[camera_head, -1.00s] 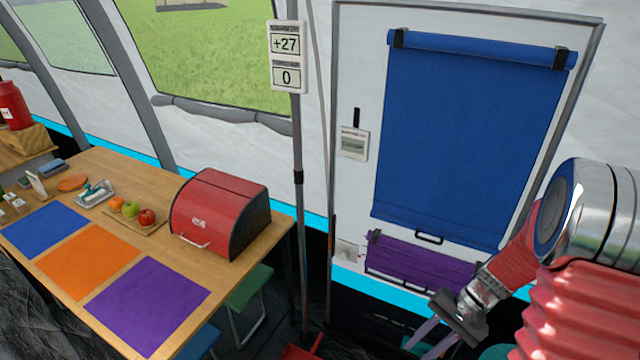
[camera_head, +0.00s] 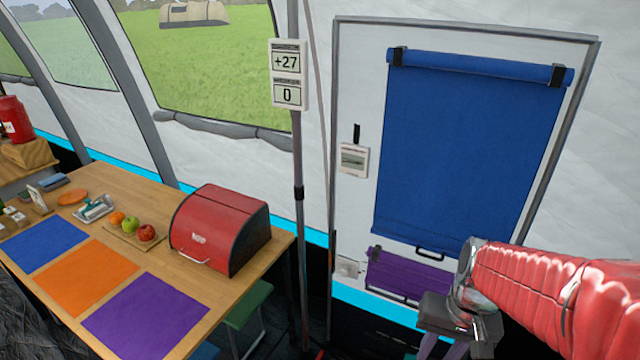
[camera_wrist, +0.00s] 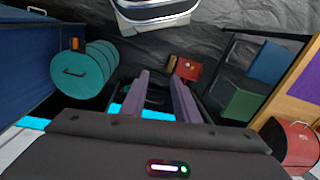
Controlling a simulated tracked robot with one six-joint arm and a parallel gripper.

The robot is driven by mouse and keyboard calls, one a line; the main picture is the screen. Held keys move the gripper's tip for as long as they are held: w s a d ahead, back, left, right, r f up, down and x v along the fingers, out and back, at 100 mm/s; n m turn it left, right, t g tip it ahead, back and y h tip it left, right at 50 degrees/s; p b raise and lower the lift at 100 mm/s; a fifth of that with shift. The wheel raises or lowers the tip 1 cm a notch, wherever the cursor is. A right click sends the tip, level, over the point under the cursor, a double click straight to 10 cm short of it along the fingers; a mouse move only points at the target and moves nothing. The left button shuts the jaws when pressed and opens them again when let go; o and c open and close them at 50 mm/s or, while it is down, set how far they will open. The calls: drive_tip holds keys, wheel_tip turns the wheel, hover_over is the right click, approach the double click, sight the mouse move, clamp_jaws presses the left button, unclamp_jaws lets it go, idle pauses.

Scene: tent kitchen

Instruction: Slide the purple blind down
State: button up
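The purple blind (camera_head: 395,272) hangs low on the white door panel, below the blue blind (camera_head: 465,140). It is short, with a dark bar along its lower edge. Its right part is hidden behind my arm and gripper. My gripper (camera_head: 442,348) is in front of and below the blind's right side, pointing down. In the wrist view, its two purple-grey fingers (camera_wrist: 162,100) stand apart with nothing between them. I cannot make out the purple blind in the wrist view. The blue blind is lowered, with a dark handle (camera_head: 430,252) at its bottom.
A table (camera_head: 250,262) with a red bread box (camera_head: 218,228), fruit and coloured mats stands at the left. A pole (camera_head: 298,230) with a +27/0 display (camera_head: 288,75) stands between table and door. The wrist view shows a teal cylinder (camera_wrist: 85,72) and a red box (camera_wrist: 187,68).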

drive_tip(key=s+a+r+n+t, duration=0.2)
drive_tip(key=a+r, duration=0.1)
drive_tip(key=r, duration=0.3)
drive_tip(key=s+a+r+n+t+h, duration=0.1)
drive_tip(key=s+a+r+t, duration=0.1)
drive_tip(key=r, duration=0.4)
drive_tip(key=shift+s+a+r+n+t, duration=0.2)
drive_tip(key=shift+a+r+n+t, duration=0.15)
drive_tip(key=shift+a+t, duration=0.2)
